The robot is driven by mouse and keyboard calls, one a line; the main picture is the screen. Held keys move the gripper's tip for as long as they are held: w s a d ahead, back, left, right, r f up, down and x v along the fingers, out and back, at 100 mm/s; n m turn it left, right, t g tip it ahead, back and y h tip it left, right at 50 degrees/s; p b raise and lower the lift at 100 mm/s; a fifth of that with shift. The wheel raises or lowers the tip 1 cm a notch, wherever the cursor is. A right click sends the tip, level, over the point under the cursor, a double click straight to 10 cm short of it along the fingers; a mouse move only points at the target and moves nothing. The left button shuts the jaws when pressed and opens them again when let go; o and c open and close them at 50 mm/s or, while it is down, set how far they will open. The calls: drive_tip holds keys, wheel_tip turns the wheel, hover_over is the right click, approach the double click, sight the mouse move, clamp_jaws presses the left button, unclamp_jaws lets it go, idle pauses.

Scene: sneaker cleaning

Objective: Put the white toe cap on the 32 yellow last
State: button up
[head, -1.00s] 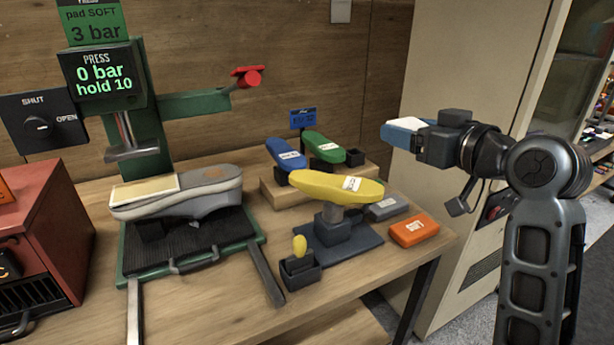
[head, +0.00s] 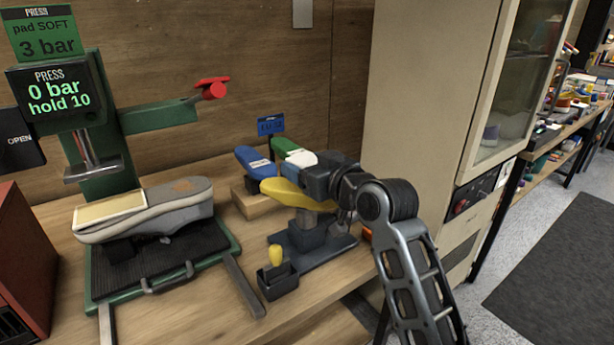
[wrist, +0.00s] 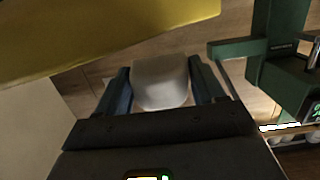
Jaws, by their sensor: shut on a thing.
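The white toe cap (wrist: 160,82) sits between the two blue fingers of my gripper (wrist: 163,90) in the wrist view. My gripper (head: 303,168) is shut on it. In the head view the white toe cap (head: 300,158) shows small at the gripper's tip. The yellow last (head: 295,194) stands on a dark post and base, just below and in front of the gripper; its right end is hidden behind my gripper. The yellow last (wrist: 90,35) fills the upper left of the wrist view, close to the cap. I cannot tell whether they touch.
A blue last (head: 253,160) and a green last (head: 284,146) stand on a wooden block behind. A sneaker (head: 165,208) lies on the green press (head: 225,250) at left. A small dark holder (head: 278,284) with a yellow knob stands in front.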

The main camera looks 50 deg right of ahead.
drive_tip(key=shift+f, duration=1.25)
drive_tip(key=shift+f, duration=0.2)
drive_tip(key=o, duration=1)
drive_tip(key=shift+o, duration=0.2)
drive_tip(key=shift+r, duration=0.2)
drive_tip(key=b+v, duration=0.1)
drive_tip(key=v, duration=1.1)
drive_tip(key=shift+b, duration=0.3)
